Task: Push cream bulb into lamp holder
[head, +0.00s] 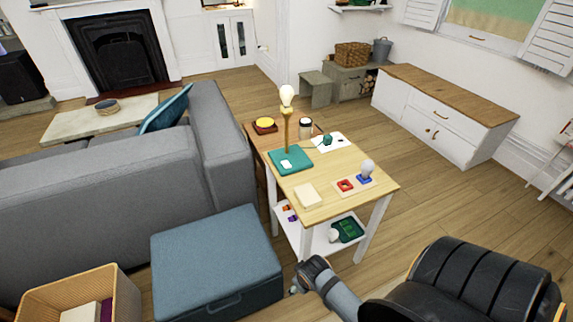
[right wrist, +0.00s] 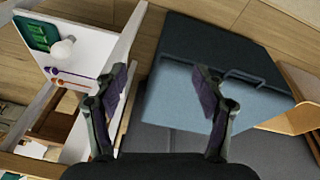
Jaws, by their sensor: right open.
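A cream-white bulb (head: 287,95) stands upright at the top of the lamp's yellow post (head: 287,125), over its green base (head: 291,161) on the wooden table. I cannot tell how firmly it sits in the holder. A greyer bulb (head: 367,167) stands on a blue piece at the table's right. A white rounded thing (head: 333,235) on the lower shelf also shows in the right wrist view (right wrist: 63,50). My right gripper (right wrist: 161,72) is open and empty, low in front of the table, beside the blue ottoman. My left gripper is not in view.
The lower shelf holds a green tray (head: 348,230). The blue ottoman (head: 215,264) and grey sofa (head: 120,180) stand left; floor is clear right.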

